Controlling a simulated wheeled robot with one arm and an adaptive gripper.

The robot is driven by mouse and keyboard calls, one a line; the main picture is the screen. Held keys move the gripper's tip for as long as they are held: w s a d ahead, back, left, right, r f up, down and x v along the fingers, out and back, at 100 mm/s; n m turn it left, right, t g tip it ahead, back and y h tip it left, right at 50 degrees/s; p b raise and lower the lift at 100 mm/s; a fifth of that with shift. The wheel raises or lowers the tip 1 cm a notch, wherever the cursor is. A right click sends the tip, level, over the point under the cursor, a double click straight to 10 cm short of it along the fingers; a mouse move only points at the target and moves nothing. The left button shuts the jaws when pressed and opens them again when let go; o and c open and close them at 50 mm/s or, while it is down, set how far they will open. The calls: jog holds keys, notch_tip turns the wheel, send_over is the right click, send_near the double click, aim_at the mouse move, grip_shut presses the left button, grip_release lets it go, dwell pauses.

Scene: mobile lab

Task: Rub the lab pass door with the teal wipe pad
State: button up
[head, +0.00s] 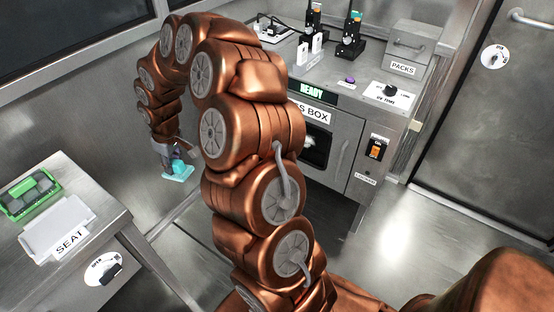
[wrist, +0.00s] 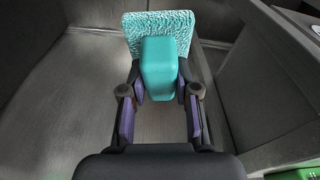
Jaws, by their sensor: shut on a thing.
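The teal wipe pad (head: 178,173) hangs in my gripper (head: 172,152) at the left of the head view, in the air between the side table and the pass box. In the wrist view my gripper (wrist: 160,84) is shut on the pad's smooth block handle. The pad's rough teal face (wrist: 158,20) shows beyond it. The pass box door (head: 331,154), with a dark window and an upright handle, is under a label ending "S BOX" and a green "READY" display. My arm hides its left part. The pad is apart from the door.
A side table (head: 105,205) at left holds a green tray (head: 30,193) and a grey plate by a "SEAT" label. The floor at right is clear.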

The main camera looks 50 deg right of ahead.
jog(key=s+d+f+n+h+b, duration=0.3)
jog(key=d+f+b, duration=0.4)
jog(key=d, duration=0.7)
jog(key=s+d+f+n+g+h+b, duration=0.1)
jog(key=s+d+f+n+h+b, duration=0.3)
jog(key=d, duration=1.1)
jog(key=s+d+f+n+h+b, duration=0.3)
jog(key=d+f+n+h+b, duration=0.3)
jog(key=d, duration=0.9)
jog(key=shift+s+f+n+h+b, duration=0.35)
jog(key=shift+f+n+b, duration=1.4)
jog(key=shift+b, duration=0.9)
jog(key=shift+w+d+f+m+p, duration=0.15)
jog(key=shift+d+m+p, duration=0.15)
jog(key=shift+d, duration=0.8)
jog(key=shift+s+d+f+b, duration=0.1)
jog(key=shift+s+d+b, duration=0.05)
jog(key=shift+s+b, duration=3.95)
